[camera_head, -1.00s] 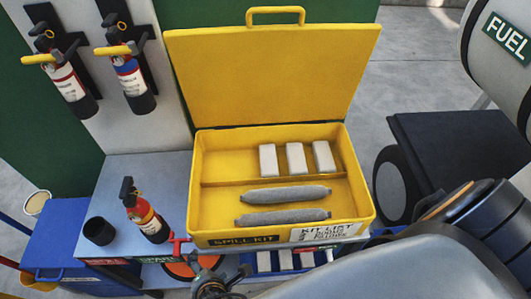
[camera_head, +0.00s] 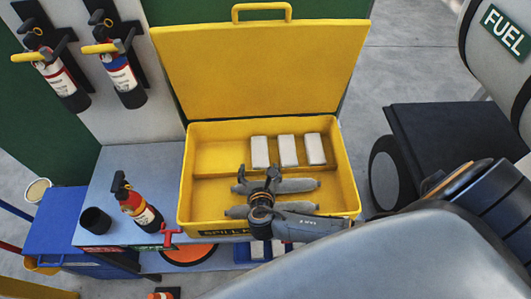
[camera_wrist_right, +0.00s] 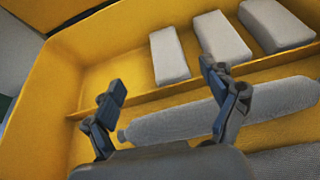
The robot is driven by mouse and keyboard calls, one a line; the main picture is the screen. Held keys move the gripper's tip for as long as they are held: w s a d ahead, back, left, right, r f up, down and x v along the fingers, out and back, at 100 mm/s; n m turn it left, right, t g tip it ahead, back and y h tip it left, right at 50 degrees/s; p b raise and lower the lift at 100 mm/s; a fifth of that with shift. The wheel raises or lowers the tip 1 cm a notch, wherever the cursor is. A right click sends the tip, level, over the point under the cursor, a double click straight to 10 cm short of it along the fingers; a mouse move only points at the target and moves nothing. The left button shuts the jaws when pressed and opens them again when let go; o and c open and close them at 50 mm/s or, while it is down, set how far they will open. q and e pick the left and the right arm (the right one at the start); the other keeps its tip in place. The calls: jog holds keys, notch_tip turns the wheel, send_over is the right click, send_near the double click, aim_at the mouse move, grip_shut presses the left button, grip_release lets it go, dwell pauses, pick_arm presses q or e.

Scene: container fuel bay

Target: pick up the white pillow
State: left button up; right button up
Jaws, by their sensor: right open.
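Three white pillows stand in a row in the back compartment of the open yellow spill kit case (camera_head: 184,190): the left (camera_head: 260,152), the middle (camera_head: 287,150) and the right (camera_head: 315,149). They also show in the right wrist view: left (camera_wrist_right: 169,56), middle (camera_wrist_right: 222,38) and right (camera_wrist_right: 276,25). My right gripper (camera_head: 257,174) is open and empty over the case, with its fingers (camera_wrist_right: 162,80) spread above the front compartment, short of the pillows. Two grey absorbent socks lie beneath it, the back one (camera_head: 297,185) and the front one (camera_head: 240,211), partly covered by my gripper.
A low yellow divider (camera_wrist_right: 140,103) separates pillows from socks. The case's lid (camera_head: 265,70) stands open behind. A fire extinguisher (camera_head: 137,207) and a black cup (camera_head: 95,220) stand on the grey bench (camera_head: 110,175) to the left. White pieces sit in a blue tray below.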

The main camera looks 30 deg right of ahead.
jog(key=b, duration=0.6)
send_near(259, 143)
jog(key=shift+w+d+f+n, duration=0.3)
jog(key=shift+w+d+f, duration=0.1)
jog(key=shift+w+f, duration=0.35)
jog(key=shift+w+d, duration=0.25)
jog(key=shift+w, duration=0.3)
jog(key=b+x, duration=0.4)
jog(key=shift+f, duration=0.1)
jog(key=shift+w+d+f+b, duration=0.1)
jog(key=shift+w+d+b, duration=0.15)
jog(key=shift+w+b, duration=0.3)
jog(key=c, duration=1.2)
